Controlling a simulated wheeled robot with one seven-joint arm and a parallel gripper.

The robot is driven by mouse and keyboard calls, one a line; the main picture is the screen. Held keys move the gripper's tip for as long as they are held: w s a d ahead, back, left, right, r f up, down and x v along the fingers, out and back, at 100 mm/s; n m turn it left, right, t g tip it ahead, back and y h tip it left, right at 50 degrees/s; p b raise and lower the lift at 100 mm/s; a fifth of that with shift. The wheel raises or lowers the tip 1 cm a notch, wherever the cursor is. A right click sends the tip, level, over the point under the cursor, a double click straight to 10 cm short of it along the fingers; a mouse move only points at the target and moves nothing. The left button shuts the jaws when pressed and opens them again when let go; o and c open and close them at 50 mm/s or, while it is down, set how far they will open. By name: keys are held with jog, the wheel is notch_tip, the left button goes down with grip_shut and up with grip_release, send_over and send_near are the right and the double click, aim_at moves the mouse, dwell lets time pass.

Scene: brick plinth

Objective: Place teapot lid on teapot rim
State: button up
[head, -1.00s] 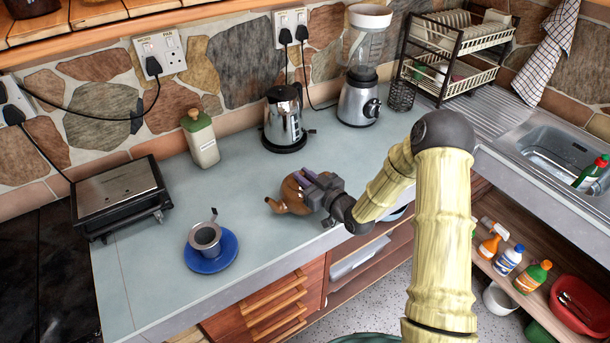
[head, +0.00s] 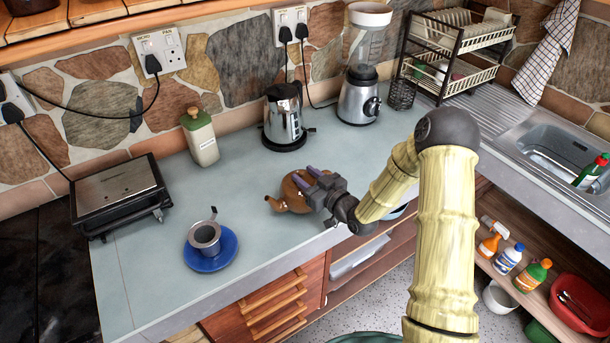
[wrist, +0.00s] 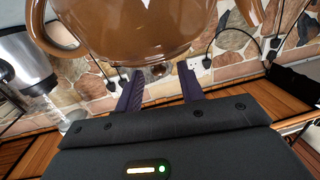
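The brown glossy teapot (head: 292,196) stands on the counter near its front edge, with its spout to the left. It also fills the top of the wrist view (wrist: 150,25), which looks upside down. A small brown knob (wrist: 158,70), apparently the lid's, shows at the teapot's top, between the fingers. Whether the lid sits level on the rim cannot be told. My gripper (head: 311,176) is at the teapot's upper right side. In the wrist view its purple fingers (wrist: 160,80) are apart, with gaps beside the knob.
A metal cup-like filter (head: 205,236) stands on a blue saucer (head: 212,263) at left. A green-capped bottle (head: 201,140), a kettle (head: 284,115) and a blender (head: 360,95) stand along the wall. A grill (head: 118,197) is far left. The counter between is clear.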

jog(key=b+v, duration=0.3)
jog(key=v, duration=0.8)
jog(key=shift+f, duration=0.1)
jog(key=s+d+f+m+g+h, duration=0.1)
jog(key=d+f+g+h, duration=0.2)
jog(key=h, duration=0.4)
jog(key=s+d+r+m+g+h, duration=0.2)
jog(key=s+d+m+g, duration=0.1)
jog(key=s, duration=0.5)
jog(key=s+d+r+m+g+h, duration=0.2)
jog(key=s+d+r+m+g, duration=0.1)
jog(key=s, duration=0.5)
jog(key=shift+s+r+m+g+h, duration=0.25)
jog(key=shift+s+m+g+h, duration=0.1)
jog(key=shift+m+g, duration=0.35)
jog(key=shift+d, duration=0.15)
